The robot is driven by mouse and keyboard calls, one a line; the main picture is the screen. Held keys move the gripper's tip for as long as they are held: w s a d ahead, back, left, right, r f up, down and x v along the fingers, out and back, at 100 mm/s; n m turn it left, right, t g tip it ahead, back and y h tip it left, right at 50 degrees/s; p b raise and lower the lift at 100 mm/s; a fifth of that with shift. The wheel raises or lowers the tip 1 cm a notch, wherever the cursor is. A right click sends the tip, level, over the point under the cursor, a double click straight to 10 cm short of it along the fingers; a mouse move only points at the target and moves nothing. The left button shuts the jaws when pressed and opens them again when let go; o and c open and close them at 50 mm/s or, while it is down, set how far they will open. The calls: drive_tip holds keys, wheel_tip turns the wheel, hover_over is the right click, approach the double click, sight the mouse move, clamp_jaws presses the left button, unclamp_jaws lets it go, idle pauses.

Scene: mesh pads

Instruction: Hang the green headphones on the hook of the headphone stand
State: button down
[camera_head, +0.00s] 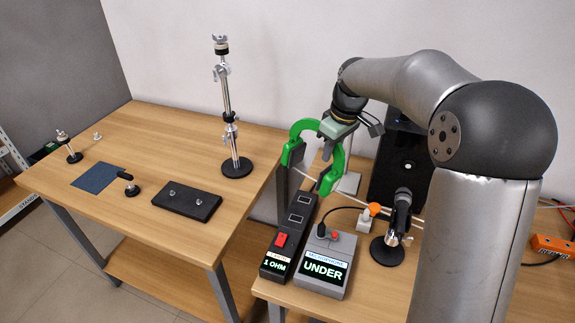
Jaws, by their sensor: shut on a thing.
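The green headphones (335,172) are in my gripper (332,131), which is shut on the top of the band. They hang in the air above the gap between the two tables and the near end of the right table, ear pads downward. A tall chrome stand (227,100) with a round black base stands upright on the left table, left of the headphones and apart from them. A pale upright piece (349,183) shows partly behind the headphones. I cannot tell for sure which of these is the headphone stand, and no hook shows clearly.
On the right table are a long black box (289,235), a grey meter (325,262), a black stand (388,250) and a dark panel (402,165).

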drive_tip(key=w+d+f+n+p, duration=0.1)
drive_tip(key=w+d+f+p, duration=0.1)
drive_tip(key=w+d+p, duration=0.6)
drive_tip(key=w+d, duration=0.2)
drive_tip(key=w, duration=0.4)
drive_tip(key=shift+w+d+f+n+p, duration=0.2)
drive_tip(key=shift+w+f+n+p, duration=0.1)
drive_tip(key=shift+f, duration=0.1)
idle(0.9)
drive_tip(key=shift+f, duration=0.1)
idle(0.4)
